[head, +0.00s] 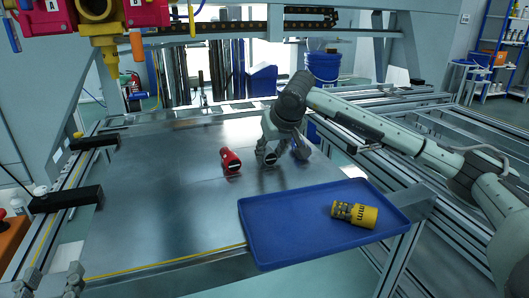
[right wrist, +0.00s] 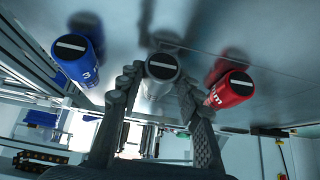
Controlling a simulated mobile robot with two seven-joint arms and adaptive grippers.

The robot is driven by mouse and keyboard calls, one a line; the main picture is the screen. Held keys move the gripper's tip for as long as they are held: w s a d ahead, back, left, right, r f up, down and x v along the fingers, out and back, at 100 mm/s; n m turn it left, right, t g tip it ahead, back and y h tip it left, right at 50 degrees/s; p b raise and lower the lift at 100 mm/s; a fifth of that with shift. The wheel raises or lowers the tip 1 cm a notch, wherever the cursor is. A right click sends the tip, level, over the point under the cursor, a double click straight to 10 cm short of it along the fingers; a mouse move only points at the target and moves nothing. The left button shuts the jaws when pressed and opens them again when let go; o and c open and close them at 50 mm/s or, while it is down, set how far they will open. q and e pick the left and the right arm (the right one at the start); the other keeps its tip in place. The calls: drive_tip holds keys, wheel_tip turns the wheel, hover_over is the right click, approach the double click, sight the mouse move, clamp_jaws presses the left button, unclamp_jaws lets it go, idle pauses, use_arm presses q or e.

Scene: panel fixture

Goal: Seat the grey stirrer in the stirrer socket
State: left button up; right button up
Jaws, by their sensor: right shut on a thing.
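The grey stirrer (right wrist: 162,72) is a round grey body with a pale slot bar on its end. In the right wrist view it sits between the two fingers of my right gripper (right wrist: 160,90), which is shut on it. In the head view my right gripper (head: 268,150) is low over the metal panel, between a red cylinder and a blue one. The gripper largely hides the stirrer there, and I cannot tell whether it touches the panel. I cannot make out the stirrer socket. My left gripper is not in view.
The red cylinder (head: 230,162) is close on the left; the blue cylinder (right wrist: 78,58) is on the other side. A yellow tool (head: 362,215) lies in the blue tray (head: 275,250) at the panel's front right. The metal panel's (head: 150,200) left part is clear.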

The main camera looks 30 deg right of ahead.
clamp_jaws()
drive_tip(key=shift+r, duration=0.1)
drive_tip(key=shift+r+p, duration=2.4)
drive_tip(key=shift+r, duration=0.55)
